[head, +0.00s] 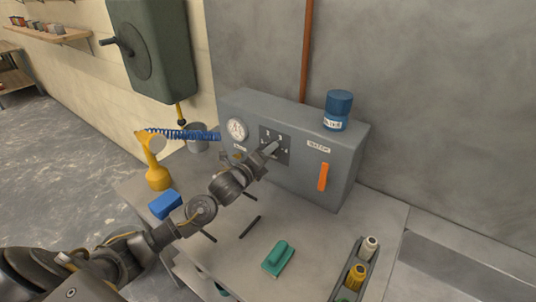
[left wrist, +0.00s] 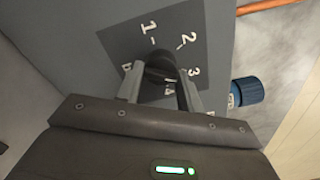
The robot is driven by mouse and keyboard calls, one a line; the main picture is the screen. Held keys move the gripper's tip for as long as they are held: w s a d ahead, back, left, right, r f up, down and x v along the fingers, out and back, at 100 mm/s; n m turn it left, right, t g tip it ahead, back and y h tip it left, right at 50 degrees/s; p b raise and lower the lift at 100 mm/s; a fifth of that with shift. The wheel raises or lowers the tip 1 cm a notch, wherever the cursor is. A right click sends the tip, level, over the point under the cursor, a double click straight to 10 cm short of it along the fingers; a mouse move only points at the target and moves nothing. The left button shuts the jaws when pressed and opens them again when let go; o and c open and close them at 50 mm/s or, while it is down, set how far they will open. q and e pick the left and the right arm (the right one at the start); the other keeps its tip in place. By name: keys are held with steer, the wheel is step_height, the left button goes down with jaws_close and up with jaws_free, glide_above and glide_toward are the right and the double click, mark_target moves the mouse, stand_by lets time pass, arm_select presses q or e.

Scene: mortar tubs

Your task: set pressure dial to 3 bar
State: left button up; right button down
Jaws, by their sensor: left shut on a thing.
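The pressure dial's dark scale plate (head: 284,155) is on the front of a grey box (head: 310,183). My left gripper (head: 269,150) reaches it from the lower left and is shut on the dial knob. There the dark knob (left wrist: 160,62) sits between the two fingers of my left gripper (left wrist: 160,92). The fingers partly cover the lower numbers. I cannot tell which number the knob points at. My right gripper is not in view.
A round gauge (head: 237,129) is left of the plate, and an orange handle (head: 323,177) is to its right. A blue canister (head: 338,110) stands on the box.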

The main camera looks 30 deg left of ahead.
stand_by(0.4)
arm_select(q)
steer(key=o, duration=1)
steer(key=s+b, duration=0.1)
steer(key=s, duration=0.2)
steer(key=s+a+b, duration=0.1)
steer(key=s, duration=0.3)
steer(key=s+b, duration=0.1)
steer(key=s, duration=0.2)
steer(key=shift+s+a, duration=0.25)
steer(key=shift+s, duration=0.1)
